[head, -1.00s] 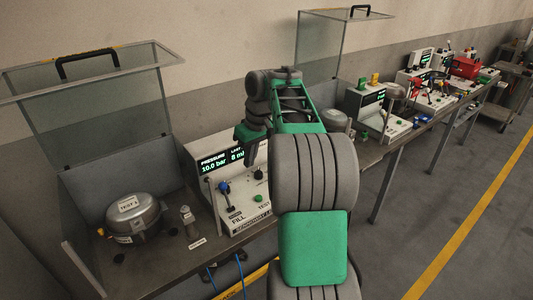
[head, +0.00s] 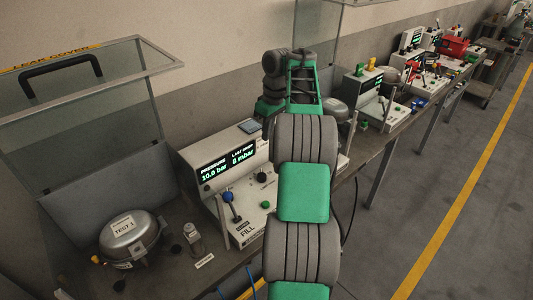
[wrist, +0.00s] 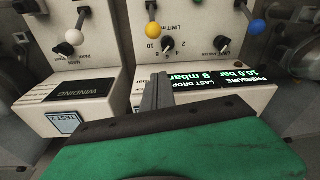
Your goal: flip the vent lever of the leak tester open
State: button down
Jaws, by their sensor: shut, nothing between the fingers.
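The leak tester (head: 222,167) is a white console on the bench with a lit display reading 10.0 bar and 8 mbar. Its blue-knobbed lever (head: 228,197) stands at the FILL label. In the wrist view, which shows the console upside down, a yellow-knobbed lever (wrist: 154,29) is on the side opposite the blue lever (wrist: 256,27); no vent label is readable. My gripper (wrist: 157,75) is shut and empty, over the console near its display, apart from the yellow knob. In the head view my arm hides the yellow lever and the fingers.
A round metal compressor (head: 127,231) marked TEST 1 sits left under a raised clear cover (head: 90,100). A winding tester (wrist: 85,100) with a white-knobbed lever (wrist: 75,38) stands beside the leak tester. Further stations line the bench. The floor aisle at right is clear.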

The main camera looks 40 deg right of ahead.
jog(key=f+b, duration=0.2)
jog(key=f, duration=0.1)
jog(key=w+f+b, duration=0.1)
jog(key=f+b, duration=0.2)
jog(key=f, duration=0.1)
jog(key=a+f+b, duration=0.1)
jog(key=f+b, duration=0.2)
jog(key=shift+w+a+f, duration=0.1)
jog(key=shift+w+f, duration=0.1)
jog(key=shift+f, duration=0.15)
jog(key=s, duration=0.1)
jog(key=s+r, duration=0.1)
jog(key=s+d, duration=0.1)
jog(key=shift+s+r, duration=0.3)
jog(key=shift+s, duration=0.1)
jog(key=shift+s+r, duration=0.1)
